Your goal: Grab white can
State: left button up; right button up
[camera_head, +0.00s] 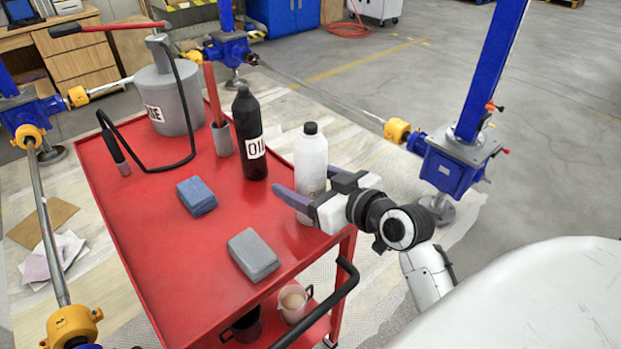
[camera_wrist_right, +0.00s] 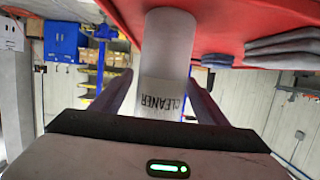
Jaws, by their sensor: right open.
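The white can (camera_head: 311,160) is a white bottle with a dark cap, standing upright near the right edge of the red cart. In the right wrist view it (camera_wrist_right: 166,50) appears upside down, with a label reading CLEANER. My right gripper (camera_head: 312,190) is open at the bottle, with one finger on each side of it. In the right wrist view the bottle stands between the two fingers, and I cannot tell whether either touches it. The near finger hides part of the bottle's lower body in the head view. My left gripper is not in view.
A blue screw jack (camera_head: 462,160) stands right of the cart.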

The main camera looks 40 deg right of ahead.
jog(key=shift+x, duration=0.9)
jog(key=shift+c, duration=0.5)
